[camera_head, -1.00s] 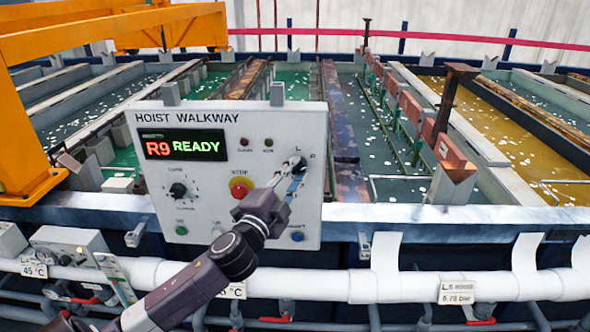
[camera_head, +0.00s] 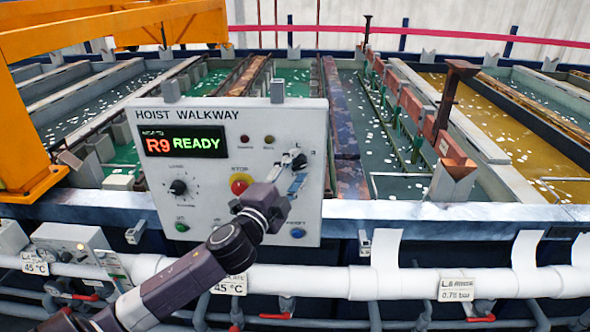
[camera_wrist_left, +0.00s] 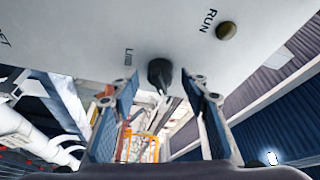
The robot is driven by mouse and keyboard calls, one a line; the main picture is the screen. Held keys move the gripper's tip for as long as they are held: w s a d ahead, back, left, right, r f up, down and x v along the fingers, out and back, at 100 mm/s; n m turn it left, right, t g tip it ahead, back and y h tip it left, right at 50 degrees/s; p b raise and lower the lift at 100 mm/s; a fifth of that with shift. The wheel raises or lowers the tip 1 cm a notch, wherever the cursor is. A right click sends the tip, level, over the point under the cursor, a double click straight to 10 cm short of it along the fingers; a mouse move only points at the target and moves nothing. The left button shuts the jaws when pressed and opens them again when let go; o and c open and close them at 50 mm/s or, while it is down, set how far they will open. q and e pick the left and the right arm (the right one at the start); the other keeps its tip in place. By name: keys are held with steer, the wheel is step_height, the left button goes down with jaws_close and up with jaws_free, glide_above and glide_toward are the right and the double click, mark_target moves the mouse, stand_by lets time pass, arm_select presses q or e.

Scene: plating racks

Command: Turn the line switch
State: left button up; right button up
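The line switch is a small black knob (camera_head: 298,161) at the upper right of the white control panel (camera_head: 217,215), with small letter marks around it. In the left wrist view the black knob (camera_wrist_left: 159,72) sticks out below the panel face beside a label only partly readable. My left gripper (camera_head: 295,175) is just below and in front of the knob. Its two blue-padded fingers (camera_wrist_left: 158,84) are apart, one on each side of the knob, with visible gaps. It holds nothing. My right gripper is not in view.
The panel also bears a red stop button (camera_head: 240,184), a load dial (camera_head: 178,187), a blue button (camera_head: 298,233) and a lit display (camera_head: 183,143) reading "R9 READY". Plating tanks lie behind. A white pipe (camera_head: 400,284) runs across the front.

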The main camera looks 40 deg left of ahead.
arm_select(q)
steer(key=shift+s+d+f, duration=0.1)
steer(key=shift+s+f, duration=0.05)
steer(key=shift+s, duration=0.5)
steer(key=s+d, duration=0.1)
steer(key=s, duration=0.9)
steer(key=shift+s+d+f, duration=0.25)
steer(key=shift+s+d, duration=0.05)
